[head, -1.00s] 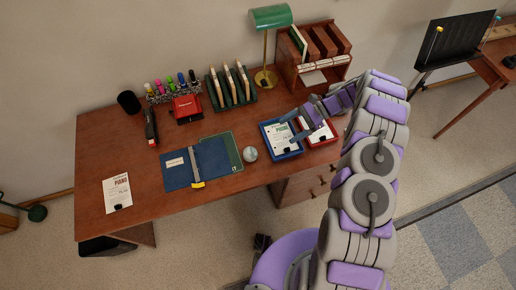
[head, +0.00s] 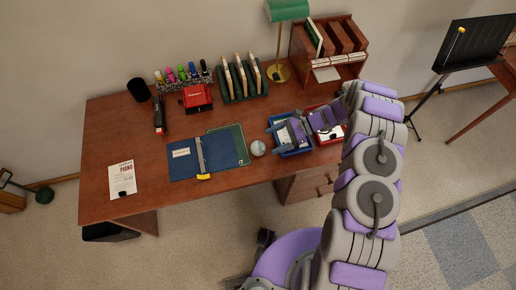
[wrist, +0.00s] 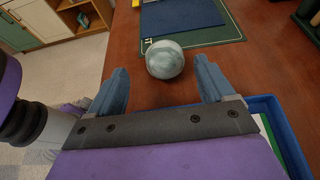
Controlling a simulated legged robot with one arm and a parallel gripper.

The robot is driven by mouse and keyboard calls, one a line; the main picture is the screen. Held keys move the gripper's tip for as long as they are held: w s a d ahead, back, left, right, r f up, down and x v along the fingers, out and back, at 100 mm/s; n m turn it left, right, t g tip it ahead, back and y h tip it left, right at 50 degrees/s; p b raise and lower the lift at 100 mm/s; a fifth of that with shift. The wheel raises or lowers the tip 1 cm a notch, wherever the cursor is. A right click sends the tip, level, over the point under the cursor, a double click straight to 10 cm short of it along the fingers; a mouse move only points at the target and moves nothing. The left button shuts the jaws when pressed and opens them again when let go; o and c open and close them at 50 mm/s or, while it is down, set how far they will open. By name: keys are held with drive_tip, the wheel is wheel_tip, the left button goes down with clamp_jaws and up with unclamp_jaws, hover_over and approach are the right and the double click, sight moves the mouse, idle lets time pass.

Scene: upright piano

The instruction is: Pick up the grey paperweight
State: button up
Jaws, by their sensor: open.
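The grey paperweight (head: 258,148) is a round, marbled ball on the brown desk, just right of the green mat and blue folder in the head view. In the wrist view the paperweight (wrist: 165,60) sits just beyond my fingertips, roughly between their lines. My gripper (head: 276,132) is open and empty, over the blue tray and pointing left toward the paperweight. In the wrist view my gripper (wrist: 160,80) shows its two blue-grey fingers spread apart, wider than the ball. No contact with the ball shows.
The blue tray (wrist: 285,140) lies beneath my gripper, with a red tray (head: 334,138) beside it. The blue folder (head: 185,162) lies on the green mat (head: 240,142) beside the ball. A green lamp (head: 278,72) and wooden organizer (head: 345,72) stand behind. The desk's front edge is close.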

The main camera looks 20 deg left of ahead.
sight(261, 144)
drive_tip(key=shift+w+a+b+x, duration=0.15)
drive_tip(key=shift+b+x, duration=0.2)
drive_tip(key=shift+x, duration=1.1)
drive_tip(key=shift+w+a+b+x, duration=0.15)
drive_tip(key=shift+b+x, duration=0.15)
drive_tip(key=shift+x, duration=1.15)
drive_tip(key=shift+d, duration=0.1)
drive_tip(key=shift+c, duration=0.4)
drive_tip(key=shift+r, duration=0.1)
clamp_jaws()
